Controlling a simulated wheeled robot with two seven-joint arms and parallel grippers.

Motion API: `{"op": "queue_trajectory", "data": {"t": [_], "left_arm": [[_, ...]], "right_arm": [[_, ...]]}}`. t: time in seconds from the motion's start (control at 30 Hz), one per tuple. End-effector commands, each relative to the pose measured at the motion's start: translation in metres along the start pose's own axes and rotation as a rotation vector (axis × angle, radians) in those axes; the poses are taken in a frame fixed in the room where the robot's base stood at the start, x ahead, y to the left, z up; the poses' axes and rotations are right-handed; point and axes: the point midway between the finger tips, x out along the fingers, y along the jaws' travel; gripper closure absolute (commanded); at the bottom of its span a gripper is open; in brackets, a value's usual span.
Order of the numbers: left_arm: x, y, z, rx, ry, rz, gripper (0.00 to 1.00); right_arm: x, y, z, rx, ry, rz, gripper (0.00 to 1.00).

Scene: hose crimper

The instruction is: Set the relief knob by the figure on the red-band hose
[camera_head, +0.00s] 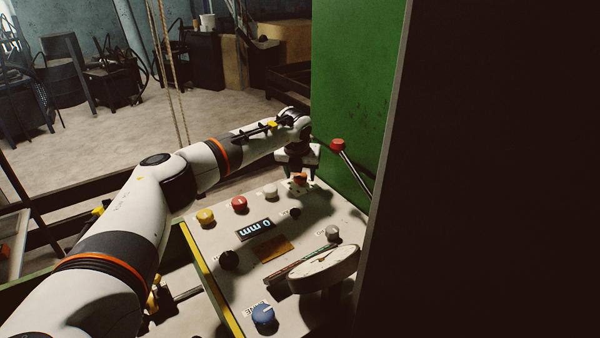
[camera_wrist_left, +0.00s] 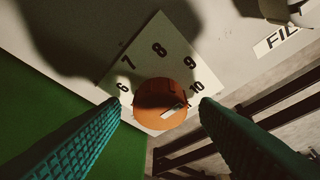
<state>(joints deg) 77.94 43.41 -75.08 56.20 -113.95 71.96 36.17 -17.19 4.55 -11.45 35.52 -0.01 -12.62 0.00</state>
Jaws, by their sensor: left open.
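The orange knob (camera_wrist_left: 158,98) shows in the wrist view on a white dial plate (camera_wrist_left: 128,62) with figures 6 to 10 in sight. A pale mark on the knob lies on its right side, toward the 10; shadow blurs its exact setting. My left gripper (camera_wrist_left: 160,106) is open, with one teal finger on each side of the knob; I cannot tell whether they touch it. In the head view my left gripper (camera_head: 298,168) points down over the same knob (camera_head: 300,180) at the panel's far end. No red-band hose can be made out. My right gripper is not in view.
A red-tipped lever (camera_head: 338,145) stands beside the green cabinet (camera_head: 350,90). A dark upright blocks the right side.

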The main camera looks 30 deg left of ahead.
Motion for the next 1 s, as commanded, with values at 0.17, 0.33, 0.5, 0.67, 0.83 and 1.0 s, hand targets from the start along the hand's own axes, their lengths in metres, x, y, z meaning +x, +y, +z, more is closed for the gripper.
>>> {"op": "queue_trajectory", "data": {"t": [0.17,0.33,0.5,0.67,0.83,1.0], "left_arm": [[-0.002,0.000,0.000,0.001,-0.001,0.000,0.44],[-0.024,-0.001,0.000,0.002,0.002,0.001,0.44],[-0.061,0.000,0.000,0.002,0.003,0.002,0.44],[-0.092,0.000,0.000,0.000,0.003,0.001,0.44],[-0.113,0.000,0.000,0.001,0.002,0.001,0.44],[-0.120,0.000,0.000,0.000,0.000,0.000,0.44]], "right_arm": [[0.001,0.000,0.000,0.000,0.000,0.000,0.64],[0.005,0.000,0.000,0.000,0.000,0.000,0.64],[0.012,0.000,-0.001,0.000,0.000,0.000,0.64],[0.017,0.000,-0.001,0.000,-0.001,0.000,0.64],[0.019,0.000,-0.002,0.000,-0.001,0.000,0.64],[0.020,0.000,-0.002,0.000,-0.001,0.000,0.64]]}}
